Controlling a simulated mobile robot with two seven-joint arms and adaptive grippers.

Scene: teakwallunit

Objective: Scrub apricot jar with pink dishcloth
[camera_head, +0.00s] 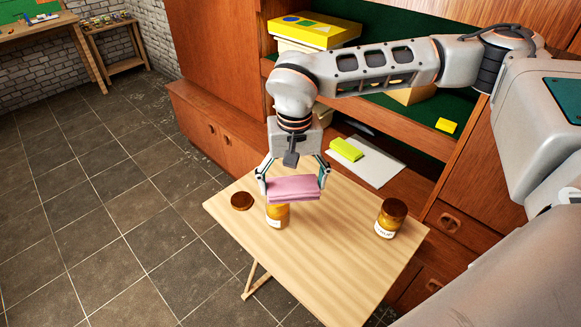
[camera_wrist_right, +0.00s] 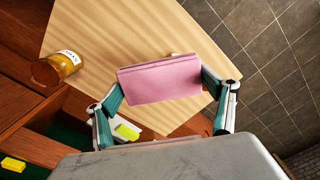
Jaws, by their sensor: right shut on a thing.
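My right gripper (camera_head: 293,180) is shut on the folded pink dishcloth (camera_head: 293,190), which spans between its fingers. In the right wrist view the cloth (camera_wrist_right: 160,80) is also between the fingertips. An amber jar (camera_head: 277,217) with a pale label stands on the small wooden table (camera_head: 320,250). The cloth hides its upper part from the head view; I cannot tell whether they touch. A second amber jar (camera_head: 390,218), with a brown lid and white label, stands at the table's right; it also shows in the wrist view (camera_wrist_right: 57,69). I cannot read which is apricot. My left gripper is not in view.
A round brown lid (camera_head: 242,201) lies on the table, left of the first jar. Behind is a wooden wall unit with a yellow-green block (camera_head: 346,149) on a white board (camera_head: 375,168), and a yellow block (camera_head: 446,125) on a shelf. The table's front is clear.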

